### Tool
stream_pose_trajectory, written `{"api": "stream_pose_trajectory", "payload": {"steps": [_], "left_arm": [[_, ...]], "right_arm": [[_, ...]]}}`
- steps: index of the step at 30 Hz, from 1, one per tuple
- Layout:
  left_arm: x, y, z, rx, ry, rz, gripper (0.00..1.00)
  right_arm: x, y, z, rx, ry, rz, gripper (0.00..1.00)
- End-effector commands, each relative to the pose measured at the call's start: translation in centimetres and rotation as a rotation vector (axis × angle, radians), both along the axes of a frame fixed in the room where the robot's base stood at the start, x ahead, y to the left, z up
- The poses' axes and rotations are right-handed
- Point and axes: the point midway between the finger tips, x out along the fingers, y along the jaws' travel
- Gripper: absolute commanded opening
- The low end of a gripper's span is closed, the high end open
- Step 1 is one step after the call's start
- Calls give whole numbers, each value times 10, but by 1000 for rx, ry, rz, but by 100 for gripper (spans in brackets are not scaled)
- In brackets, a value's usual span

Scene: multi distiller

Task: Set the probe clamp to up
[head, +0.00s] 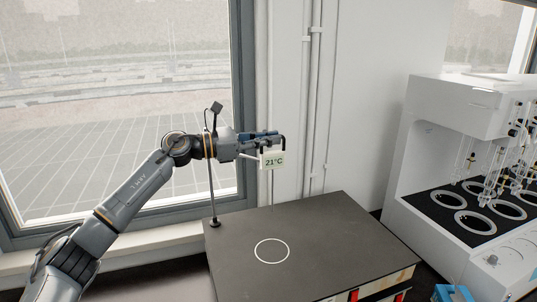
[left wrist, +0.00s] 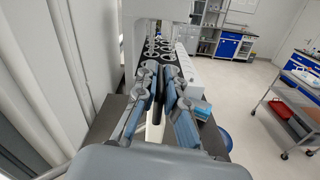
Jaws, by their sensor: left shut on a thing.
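The probe clamp (head: 273,161) has a white display reading 21°C and sits high above the black bench top, on a thin upright rod (head: 211,190) at the back left. My left gripper (head: 278,140) is level with it, just above the display, with fingers pointing right. In the left wrist view the fingers are closed around a dark upright part (left wrist: 159,82) that seems to belong to the clamp. The fingers and wrist hide part of the clamp and the rod's upper end. My right gripper is in neither view.
The black bench top (head: 320,238) is bare, with a white ring mark (head: 272,251). A white multi-place distiller (head: 441,105) with glassware stands to the right. A window (head: 120,90) and wall pipes (head: 309,100) are behind. A grey trolley (left wrist: 290,112) stands farther off.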

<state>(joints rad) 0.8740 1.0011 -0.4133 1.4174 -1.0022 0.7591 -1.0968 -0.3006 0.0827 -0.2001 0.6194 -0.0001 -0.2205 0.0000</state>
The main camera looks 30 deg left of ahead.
Motion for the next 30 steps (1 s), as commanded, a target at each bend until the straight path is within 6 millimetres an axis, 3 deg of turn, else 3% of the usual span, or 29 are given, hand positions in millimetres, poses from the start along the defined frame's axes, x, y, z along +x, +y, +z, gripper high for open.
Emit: {"api": "stream_pose_trajectory", "payload": {"steps": [2,12,13,16,25,30], "left_arm": [[0,1,14,-3,-8,2,0],[0,2,18,-6,-13,4,0],[0,2,19,-6,-13,4,14],[0,2,18,-7,-12,4,32],[-1,1,13,-3,-3,1,32],[-11,11,11,-3,0,3,32]], "right_arm": [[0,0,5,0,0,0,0],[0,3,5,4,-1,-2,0],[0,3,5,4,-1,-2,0],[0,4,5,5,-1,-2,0],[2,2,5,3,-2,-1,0],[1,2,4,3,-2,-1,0]]}}
